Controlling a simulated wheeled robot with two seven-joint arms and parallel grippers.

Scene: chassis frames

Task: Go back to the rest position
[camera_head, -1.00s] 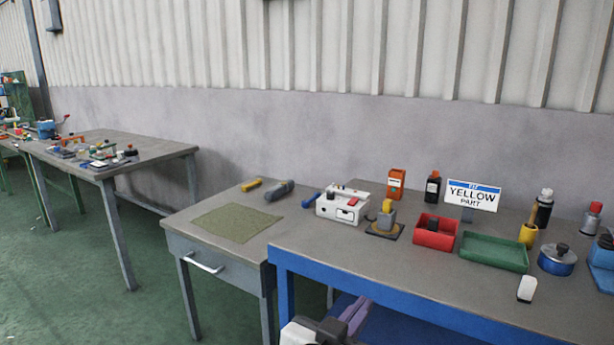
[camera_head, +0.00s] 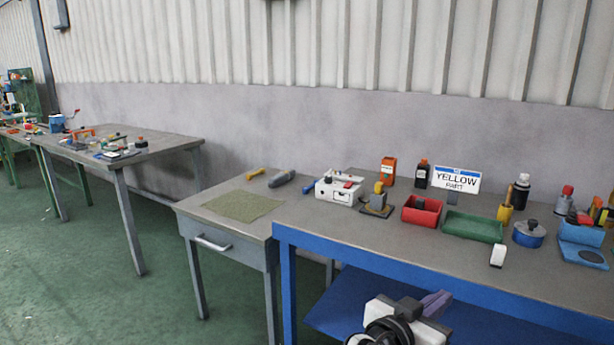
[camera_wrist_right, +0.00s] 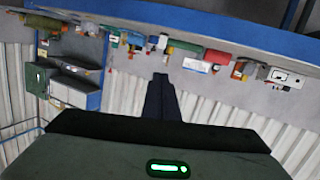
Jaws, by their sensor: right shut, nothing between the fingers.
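My right gripper (camera_head: 436,302) shows at the bottom of the head view, in front of and below the top of the blue-framed workbench (camera_head: 400,255). Its dark fingers are together with nothing between them. In the right wrist view the closed fingers (camera_wrist_right: 161,78) point toward the bench, which appears upside down, and touch nothing that I can see. My left gripper is out of view.
Green floor (camera_head: 90,300) lies open at left.

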